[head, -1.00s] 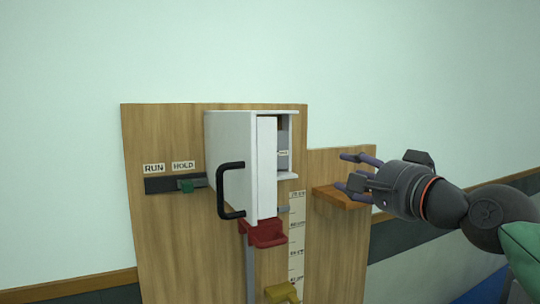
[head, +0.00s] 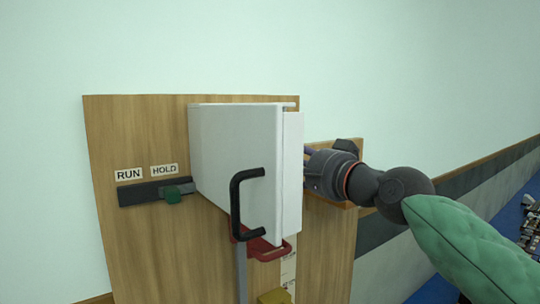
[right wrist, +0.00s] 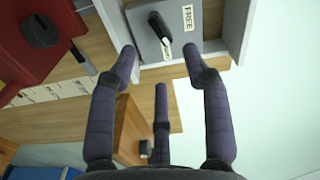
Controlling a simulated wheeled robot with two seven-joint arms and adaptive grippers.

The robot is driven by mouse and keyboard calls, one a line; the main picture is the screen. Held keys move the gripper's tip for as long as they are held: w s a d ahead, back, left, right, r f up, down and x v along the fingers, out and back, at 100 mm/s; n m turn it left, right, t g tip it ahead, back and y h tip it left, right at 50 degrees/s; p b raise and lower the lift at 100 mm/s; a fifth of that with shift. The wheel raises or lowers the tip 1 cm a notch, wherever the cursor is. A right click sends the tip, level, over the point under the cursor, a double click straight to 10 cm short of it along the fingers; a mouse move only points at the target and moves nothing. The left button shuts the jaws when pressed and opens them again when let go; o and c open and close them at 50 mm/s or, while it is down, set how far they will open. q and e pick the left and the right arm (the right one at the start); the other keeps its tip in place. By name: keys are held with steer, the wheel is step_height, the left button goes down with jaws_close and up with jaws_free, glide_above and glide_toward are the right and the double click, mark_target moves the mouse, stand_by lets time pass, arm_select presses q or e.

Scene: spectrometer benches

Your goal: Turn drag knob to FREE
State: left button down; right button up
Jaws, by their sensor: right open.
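The drag knob (right wrist: 160,28) is black, on a grey panel inside a white box, in the right wrist view. A FREE label (right wrist: 188,18) is right of it. The knob's lower end lies by another label (right wrist: 167,48), partly covered and unreadable. My right gripper (right wrist: 160,62) is open and empty, its fingers spread below the knob and apart from it. In the head view, the white box (head: 233,165) with its black door handle (head: 240,205) hides the knob. My right gripper (head: 325,172) is beside the box's right side, fingertips mostly hidden. My left gripper is not in view.
A red part (head: 270,248) is under the box; a red part with a black knob (right wrist: 38,30) is at the wrist view's upper left. A wooden shelf (right wrist: 128,130) lies close to my fingers. A RUN/HOLD slider (head: 172,195) is on the board's left.

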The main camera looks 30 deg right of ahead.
steer(key=w, duration=0.5)
steer(key=w+a+p, duration=0.1)
steer(key=w, duration=0.2)
steer(key=shift+w+f, duration=0.15)
jaws_close()
